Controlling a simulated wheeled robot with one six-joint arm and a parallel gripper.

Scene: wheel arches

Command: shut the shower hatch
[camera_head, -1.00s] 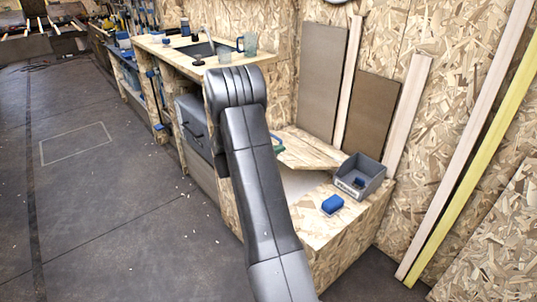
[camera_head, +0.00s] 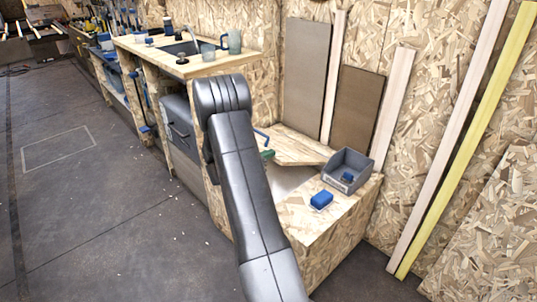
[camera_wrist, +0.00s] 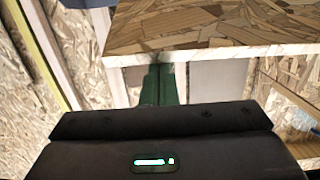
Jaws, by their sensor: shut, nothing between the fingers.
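The shower hatch (camera_head: 295,148) looks like an OSB panel standing raised over the low OSB box, with a pale opening (camera_head: 290,178) below its front edge. In the wrist view the panel I take for the hatch (camera_wrist: 215,30) crosses the top, its pale front edge toward me. My gripper (camera_wrist: 162,72) shows there as shut green fingers just below that edge; I cannot tell if they touch it. In the head view only a bit of green at my gripper (camera_head: 268,154) shows by the hatch's left side; my arm hides the rest.
A blue block (camera_head: 321,200) and a grey bin (camera_head: 348,170) stand on the box top, right of the opening. Boards lean on the wall behind. A counter (camera_head: 190,62) with cups and a sink stands at the left. The floor (camera_head: 100,220) to the left is clear.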

